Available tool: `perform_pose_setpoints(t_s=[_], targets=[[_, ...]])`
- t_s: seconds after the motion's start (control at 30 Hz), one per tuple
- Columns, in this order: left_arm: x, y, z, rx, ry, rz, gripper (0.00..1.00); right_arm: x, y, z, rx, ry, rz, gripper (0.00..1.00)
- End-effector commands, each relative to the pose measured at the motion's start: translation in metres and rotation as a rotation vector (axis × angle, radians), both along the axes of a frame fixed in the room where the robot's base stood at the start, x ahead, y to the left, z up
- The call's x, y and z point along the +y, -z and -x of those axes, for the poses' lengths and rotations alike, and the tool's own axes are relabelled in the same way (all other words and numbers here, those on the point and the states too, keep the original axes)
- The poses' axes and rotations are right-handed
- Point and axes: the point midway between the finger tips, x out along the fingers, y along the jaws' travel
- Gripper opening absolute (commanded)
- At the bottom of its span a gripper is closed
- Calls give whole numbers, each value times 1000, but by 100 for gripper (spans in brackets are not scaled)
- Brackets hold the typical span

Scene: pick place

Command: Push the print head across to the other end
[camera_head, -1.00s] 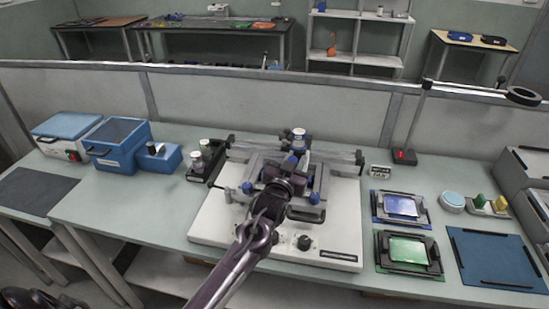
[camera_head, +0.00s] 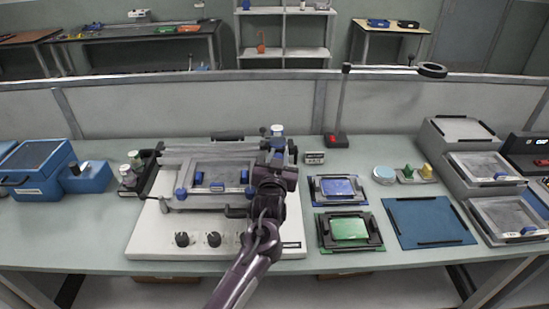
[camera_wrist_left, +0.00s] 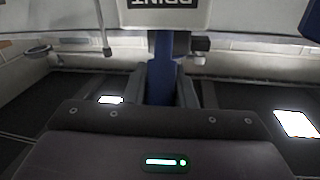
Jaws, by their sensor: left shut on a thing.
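The printer (camera_head: 150,240) is a white base with a grey frame and rails on the bench. The print head (camera_head: 277,131), with a white-topped blue knob, stands at the right end of the rails. My left gripper (camera_head: 276,160) is at the print head, and my forearm and wrist hide its lower part. In the left wrist view the gripper (camera_wrist_left: 165,80) is shut on a blue upright post (camera_wrist_left: 160,65) of the print head, below a white block with an upside-down PRINT label (camera_wrist_left: 165,12). My right gripper is out of view.
A blue-screen frame (camera_head: 338,188) and a green-screen frame (camera_head: 348,229) lie just right of the printer. A small sign block (camera_head: 315,157) and a lamp base (camera_head: 336,140) stand behind them. Bottles (camera_head: 134,160) in a dark holder stand at the printer's left end.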

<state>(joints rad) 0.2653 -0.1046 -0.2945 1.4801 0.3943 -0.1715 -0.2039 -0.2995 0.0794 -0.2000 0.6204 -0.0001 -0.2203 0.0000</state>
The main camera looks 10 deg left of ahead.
Motion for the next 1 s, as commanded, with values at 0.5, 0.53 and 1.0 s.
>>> perform_pose_setpoints(t_s=[0.5,0.53,1.0], targets=[[-3,-1,0,-1,7,2,45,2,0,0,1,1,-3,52],[-3,-1,0,-1,6,2,45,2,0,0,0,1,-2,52],[-6,3,42,0,7,2,45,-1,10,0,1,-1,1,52]])
